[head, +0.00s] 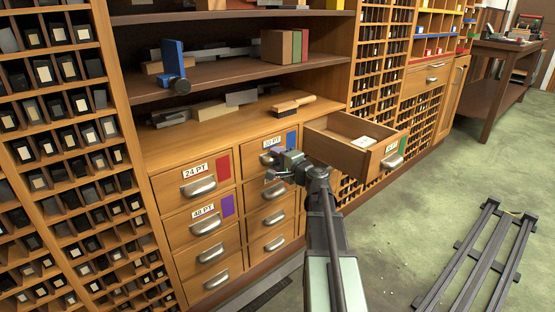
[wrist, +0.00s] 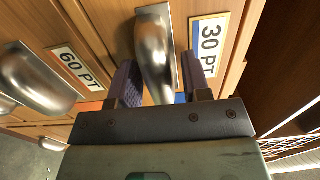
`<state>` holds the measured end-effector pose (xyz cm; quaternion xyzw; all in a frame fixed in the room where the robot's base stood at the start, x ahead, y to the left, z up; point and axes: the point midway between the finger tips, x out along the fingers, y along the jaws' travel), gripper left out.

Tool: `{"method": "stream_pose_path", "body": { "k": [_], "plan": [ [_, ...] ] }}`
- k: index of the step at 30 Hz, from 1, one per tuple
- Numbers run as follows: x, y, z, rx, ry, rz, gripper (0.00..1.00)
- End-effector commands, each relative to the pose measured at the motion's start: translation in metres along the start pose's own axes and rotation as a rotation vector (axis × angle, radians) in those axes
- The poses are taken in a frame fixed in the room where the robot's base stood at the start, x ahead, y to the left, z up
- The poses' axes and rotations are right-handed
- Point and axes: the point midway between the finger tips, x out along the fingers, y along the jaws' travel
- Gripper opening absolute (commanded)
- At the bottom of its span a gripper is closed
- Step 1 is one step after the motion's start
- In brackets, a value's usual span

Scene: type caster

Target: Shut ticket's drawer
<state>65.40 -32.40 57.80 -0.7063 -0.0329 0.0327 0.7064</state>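A wooden drawer (head: 345,156) is pulled out at the upper right of the drawer block, with a small white ticket-like card (head: 364,141) inside. Its front has a metal handle (head: 391,161) and a green-marked label, too small to read. My gripper (head: 284,164) is left of this drawer, at the front of the drawer labelled 30 PT (head: 272,142). In the wrist view, my gripper (wrist: 160,83) is open, its purple fingers on either side of a metal handle (wrist: 153,50) beside the 30 PT label (wrist: 208,46). I cannot tell whether they touch it.
Drawers labelled 24 PT (head: 195,172) and 48 PT (head: 203,211) look shut at left. A wooden-handled brush (head: 293,104) lies on the counter above. Dark rails (head: 480,255) lie on the green floor at right.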

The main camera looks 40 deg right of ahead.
Motion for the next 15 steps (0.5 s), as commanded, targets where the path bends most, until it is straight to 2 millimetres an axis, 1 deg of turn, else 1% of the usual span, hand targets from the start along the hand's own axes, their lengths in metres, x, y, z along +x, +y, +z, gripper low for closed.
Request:
{"method": "stream_pose_path", "body": {
  "k": [5,8,11,15],
  "plan": [
    [-0.002,0.000,0.000,0.000,0.000,0.000,0.44],
    [-0.011,0.000,0.001,0.000,0.001,0.000,0.44],
    [-0.032,0.000,0.002,0.000,0.003,0.000,0.44],
    [-0.069,0.000,0.002,0.000,0.004,0.000,0.44]
  ]
}}
